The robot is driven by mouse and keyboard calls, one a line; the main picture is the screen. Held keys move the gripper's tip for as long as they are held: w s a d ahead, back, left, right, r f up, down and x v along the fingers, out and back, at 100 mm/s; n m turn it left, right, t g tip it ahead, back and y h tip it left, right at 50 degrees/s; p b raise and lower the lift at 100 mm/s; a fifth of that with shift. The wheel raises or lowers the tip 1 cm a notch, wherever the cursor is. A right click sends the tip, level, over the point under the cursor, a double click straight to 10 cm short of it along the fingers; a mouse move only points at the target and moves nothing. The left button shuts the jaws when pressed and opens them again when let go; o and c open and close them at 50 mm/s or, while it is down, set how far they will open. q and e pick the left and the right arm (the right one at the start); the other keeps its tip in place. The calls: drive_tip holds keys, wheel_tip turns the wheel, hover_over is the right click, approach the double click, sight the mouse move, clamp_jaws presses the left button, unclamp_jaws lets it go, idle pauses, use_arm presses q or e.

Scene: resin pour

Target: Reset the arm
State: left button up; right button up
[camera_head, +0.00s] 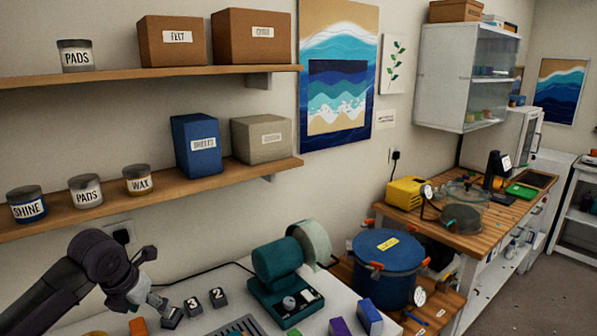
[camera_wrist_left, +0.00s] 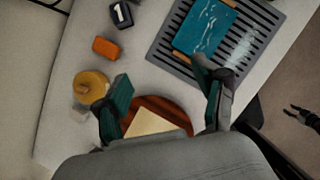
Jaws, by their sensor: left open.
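My left arm comes in from the left in the head view, with its gripper (camera_head: 158,300) low over the white worktop, close to the numbered blocks. In the left wrist view my left gripper (camera_wrist_left: 163,82) is open, its two dark green fingers wide apart with nothing between them. Beyond and below the fingers lies a round reddish-brown disc (camera_wrist_left: 178,111) with a cream square (camera_wrist_left: 152,123) on it, partly hidden by the gripper body. A dark gripper, seemingly my right one (camera_wrist_left: 302,115), shows small at the right edge, over the floor.
A blue panel with white streaks (camera_wrist_left: 203,27) lies on a grey slatted rack (camera_wrist_left: 245,62). An orange block (camera_wrist_left: 106,47), a yellow round item (camera_wrist_left: 90,87) and a block marked 1 (camera_wrist_left: 121,14) lie nearby.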

use_arm(q)
drive_tip(key=s+d+f+n, duration=0.7)
drive_tip(key=s, duration=0.1)
drive_tip(key=s+d+f+n+h, duration=0.1)
drive_tip(key=s+d+f+n, duration=0.7)
drive_tip(key=shift+d+f+g+h, duration=0.15)
drive_tip(key=shift+f+g+h, duration=0.15)
drive_tip(key=s+a+f+n+y, duration=0.1)
drive_tip(key=s+a+n, duration=0.1)
drive_tip(key=s+n, duration=0.75)
drive_tip(key=s+a+f+n+y, duration=0.1)
drive_tip(key=s+a+n, duration=0.1)
drive_tip(key=s+n, duration=0.75)
wheel_tip(320, 180, down, 30)
drive_tip(key=n+g+b, duration=0.1)
drive_tip(key=g+b, duration=0.1)
drive_tip(key=b, duration=0.3)
drive_tip(key=s+a+f+b, duration=0.1)
drive_tip(key=s+f+b, duration=0.1)
drive_tip(key=s+f, duration=0.6)
drive_tip(key=s+a+f+g+b, duration=0.1)
drive_tip(key=s+f+b, duration=0.2)
drive_tip(key=s+f, duration=0.5)
wheel_tip(320, 180, down, 6)
drive_tip(key=shift+s+a+f, duration=0.2)
drive_tip(key=shift+s+a, duration=0.1)
use_arm(e)
wheel_tip(320, 180, down, 10)
drive_tip(key=shift+a, duration=0.2)
